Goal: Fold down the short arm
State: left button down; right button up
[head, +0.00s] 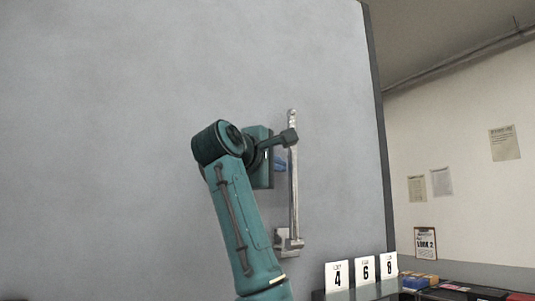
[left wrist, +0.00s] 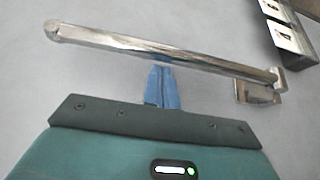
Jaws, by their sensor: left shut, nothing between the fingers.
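The short arm (head: 293,180) is a chrome bar that stands upright along the grey wall panel, with a rounded tip at its top. Its foot joins a metal bracket (head: 289,242) on the panel. In the left wrist view the bar (left wrist: 165,52) runs across the picture from its rounded end at left to the bracket (left wrist: 258,92) at right. My left gripper (head: 280,162) is beside the bar, left of its upper half. Its blue fingers (left wrist: 161,72) are shut and empty, with tips close to the bar; I cannot tell whether they touch. My right gripper is out of view.
White number cards (head: 365,268) stand on a dark ledge at lower right. The panel ends at a dark vertical edge (head: 378,120) right of the bar. Coloured boxes (head: 420,281) lie beyond it. The panel left of my arm is bare.

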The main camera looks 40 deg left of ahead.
pick_arm(q)
jog(key=shift+w, duration=0.5)
